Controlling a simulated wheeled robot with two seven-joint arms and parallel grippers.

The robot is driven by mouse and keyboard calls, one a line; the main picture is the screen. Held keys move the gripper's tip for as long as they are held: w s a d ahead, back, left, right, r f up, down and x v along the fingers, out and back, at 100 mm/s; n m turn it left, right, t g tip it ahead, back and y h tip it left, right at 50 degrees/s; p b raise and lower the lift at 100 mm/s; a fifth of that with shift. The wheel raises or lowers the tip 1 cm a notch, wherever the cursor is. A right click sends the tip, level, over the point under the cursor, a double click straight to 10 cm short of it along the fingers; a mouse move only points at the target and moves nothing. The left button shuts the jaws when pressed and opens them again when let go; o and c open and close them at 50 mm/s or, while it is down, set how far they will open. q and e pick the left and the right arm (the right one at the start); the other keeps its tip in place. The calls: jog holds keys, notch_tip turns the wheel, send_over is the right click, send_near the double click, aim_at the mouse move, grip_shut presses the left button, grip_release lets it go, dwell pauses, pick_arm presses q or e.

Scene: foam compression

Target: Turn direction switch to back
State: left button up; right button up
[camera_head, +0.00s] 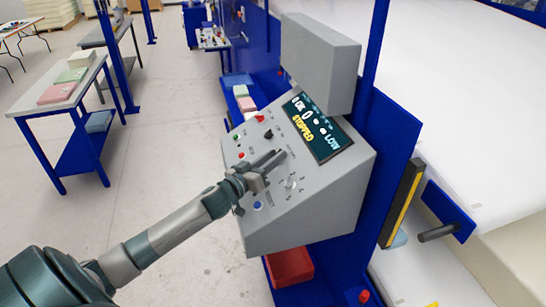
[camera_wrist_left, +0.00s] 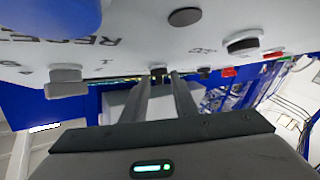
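The grey control panel (camera_head: 325,205) has a sloped face with several small knobs and buttons. The labels are too small to tell which control is the direction switch. A black knob (camera_head: 268,134) sits near the upper middle of the face. My left gripper (camera_head: 280,157) is over the middle of the panel, hiding part of it. Its fingers are parallel with a narrow gap between them. In the left wrist view, the fingers (camera_wrist_left: 160,78) point along the panel face, and a small dark control (camera_wrist_left: 158,70) shows between or beyond the tips; contact cannot be told. My right gripper is not in view.
A display (camera_head: 318,128) reading STOPPED and LOW is on the panel's right. A grey box (camera_head: 318,62) stands above it. A blue post (camera_head: 370,55) and white conveyor bed (camera_head: 460,110) lie to the right. A red bin (camera_head: 290,268) is below.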

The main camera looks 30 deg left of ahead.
pick_arm(q)
jog(key=shift+c, duration=0.2)
grip_shut()
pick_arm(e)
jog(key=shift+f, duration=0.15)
